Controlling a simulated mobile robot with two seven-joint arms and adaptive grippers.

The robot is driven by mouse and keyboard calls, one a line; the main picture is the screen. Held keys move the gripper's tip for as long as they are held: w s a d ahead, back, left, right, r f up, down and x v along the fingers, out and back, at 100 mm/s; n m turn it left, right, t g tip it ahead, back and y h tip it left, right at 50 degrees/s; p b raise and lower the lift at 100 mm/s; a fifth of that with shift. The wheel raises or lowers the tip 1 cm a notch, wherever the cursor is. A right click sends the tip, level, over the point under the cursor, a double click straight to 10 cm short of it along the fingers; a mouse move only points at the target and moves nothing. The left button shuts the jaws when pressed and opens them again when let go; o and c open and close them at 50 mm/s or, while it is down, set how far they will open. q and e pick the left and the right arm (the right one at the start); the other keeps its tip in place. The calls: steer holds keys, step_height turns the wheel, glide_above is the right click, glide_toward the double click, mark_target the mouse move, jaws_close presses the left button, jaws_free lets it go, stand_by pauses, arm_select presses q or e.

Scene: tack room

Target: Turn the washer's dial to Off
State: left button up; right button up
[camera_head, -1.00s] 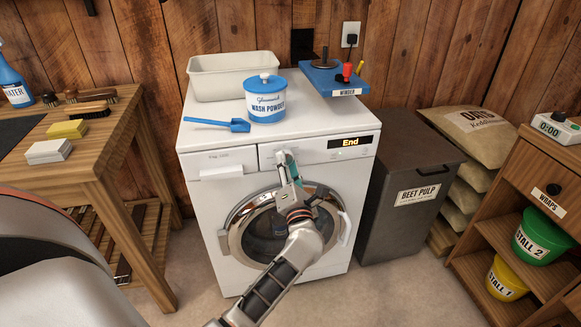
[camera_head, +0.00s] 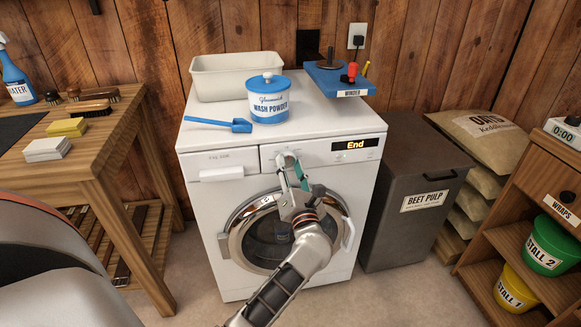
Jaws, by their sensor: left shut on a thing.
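The white washer (camera_head: 215,225) stands in the middle, its round door closed and its display (camera_head: 355,145) reading "End". The dial (camera_head: 286,159) is on the front panel, left of the display. My left gripper (camera_head: 289,163) reaches up from below and is shut on the dial, its fingers covering part of it. The dial's markings are too small to read. My right gripper is not in view.
A white basin (camera_head: 237,68), a blue wash powder tub (camera_head: 268,104), a blue scoop (camera_head: 222,123) and a blue winder (camera_head: 335,82) are on the washer. A beet pulp bin (camera_head: 405,205) stands right, a wooden bench (camera_head: 90,160) left.

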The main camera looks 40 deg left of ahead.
arm_select(q)
steer(key=o, duration=1.1)
steer(key=shift+s+d, duration=0.1)
steer(key=v, duration=1.1)
steer(key=shift+s+d, duration=0.25)
steer(key=shift+s, duration=0.05)
